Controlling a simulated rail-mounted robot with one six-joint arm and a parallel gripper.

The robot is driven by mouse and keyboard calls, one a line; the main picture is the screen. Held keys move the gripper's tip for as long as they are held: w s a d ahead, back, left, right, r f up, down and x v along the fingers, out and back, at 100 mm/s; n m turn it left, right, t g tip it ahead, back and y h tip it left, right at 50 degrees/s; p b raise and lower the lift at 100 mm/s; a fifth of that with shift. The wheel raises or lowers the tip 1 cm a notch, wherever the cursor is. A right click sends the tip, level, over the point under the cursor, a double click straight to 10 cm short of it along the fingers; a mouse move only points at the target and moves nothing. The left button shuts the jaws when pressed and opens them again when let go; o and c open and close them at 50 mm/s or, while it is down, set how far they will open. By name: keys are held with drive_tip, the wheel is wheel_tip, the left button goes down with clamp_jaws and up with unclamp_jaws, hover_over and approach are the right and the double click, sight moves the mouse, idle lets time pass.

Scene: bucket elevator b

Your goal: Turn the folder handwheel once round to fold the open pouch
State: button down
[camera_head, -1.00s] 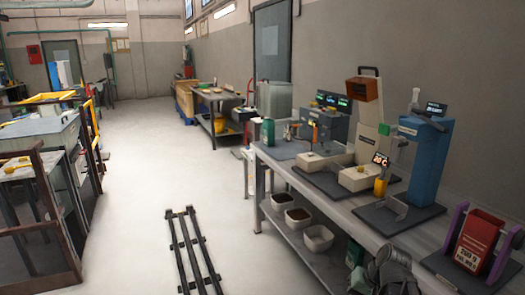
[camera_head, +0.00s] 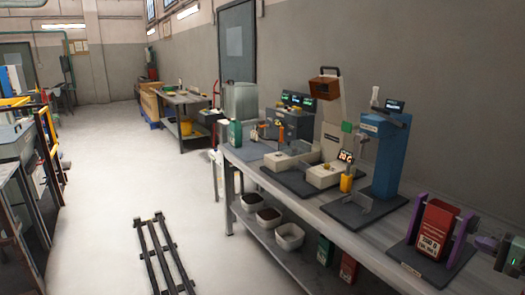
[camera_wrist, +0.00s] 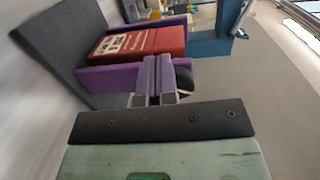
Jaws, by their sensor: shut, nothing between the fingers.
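The pouch (camera_head: 436,228) is red with a pale printed label and stands between the purple side plates of the folder (camera_head: 462,238), at the right end of the bench. In the wrist view the pouch (camera_wrist: 140,45) lies beyond my fingers. A dark round part, apparently the handwheel (camera_wrist: 184,79), shows just right of my fingers, partly hidden by them. My gripper (camera_wrist: 157,60) is shut and empty, close beside the folder's near purple side. In the head view my gripper (camera_head: 480,225) reaches in from the right edge. Contact with the wheel cannot be told.
A blue machine (camera_head: 388,155) stands left of the folder, with pale scale-like units (camera_head: 325,175) beyond it. White bins (camera_head: 288,236) and red and green packs (camera_head: 348,267) sit on the lower shelf. The floor left of the bench is open around the rails (camera_head: 163,258).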

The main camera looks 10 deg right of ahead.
sight(474, 225)
drive_tip(key=s+d+r+t, duration=0.1)
drive_tip(key=s+d+r, duration=0.1)
drive_tip(key=s+d, duration=0.15)
drive_tip(key=x, duration=0.7)
drive_tip(key=shift+w+d+f+m+h, duration=0.2)
drive_tip(key=shift+d+m+h, duration=0.1)
drive_tip(key=shift+m, duration=0.1)
drive_tip(key=shift+w+r, duration=0.1)
drive_tip(key=shift+r, duration=0.05)
drive_tip(key=shift+f, duration=0.3)
drive_tip(key=shift+a+f+b, duration=0.45)
drive_tip(key=shift+f+b, duration=0.25)
drive_tip(key=shift+b, duration=0.05)
drive_tip(key=shift+s, duration=0.3)
